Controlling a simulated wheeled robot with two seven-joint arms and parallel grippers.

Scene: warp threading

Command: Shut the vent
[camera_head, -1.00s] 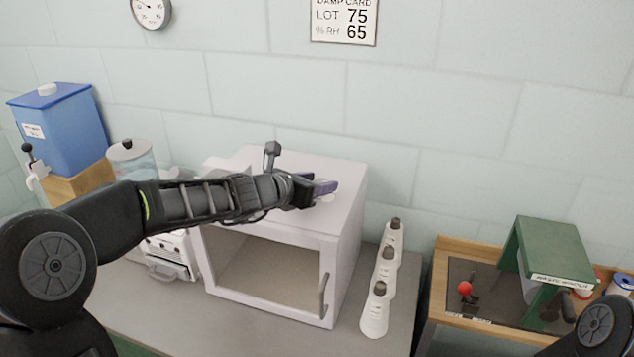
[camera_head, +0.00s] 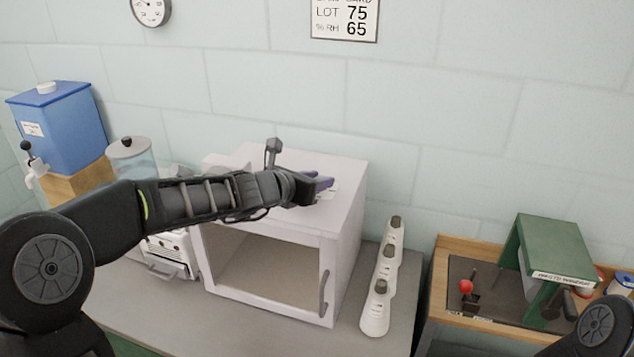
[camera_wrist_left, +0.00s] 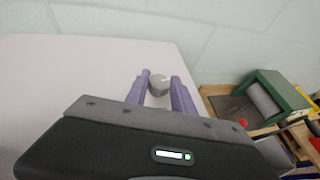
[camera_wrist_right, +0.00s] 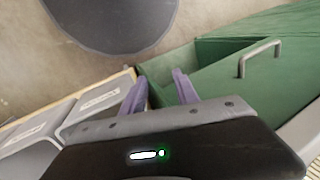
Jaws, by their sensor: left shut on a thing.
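A white box-shaped cabinet (camera_head: 343,200) with a clear front door stands on the bench. My left gripper (camera_head: 324,183) is over its top, toward the right side. In the left wrist view, a round grey knob (camera_wrist_left: 158,84) sits between the purple fingers of my left gripper (camera_wrist_left: 160,78), which is shut on it. The knob is on the cabinet's top; in the head view my gripper hides it. In the right wrist view, the purple fingers of my right gripper (camera_wrist_right: 160,78) stand apart with nothing seen between them.
A green waste winder (camera_head: 552,250) with a red-knobbed lever (camera_head: 466,287) is farther right. A blue tank (camera_head: 60,128) stands at left.

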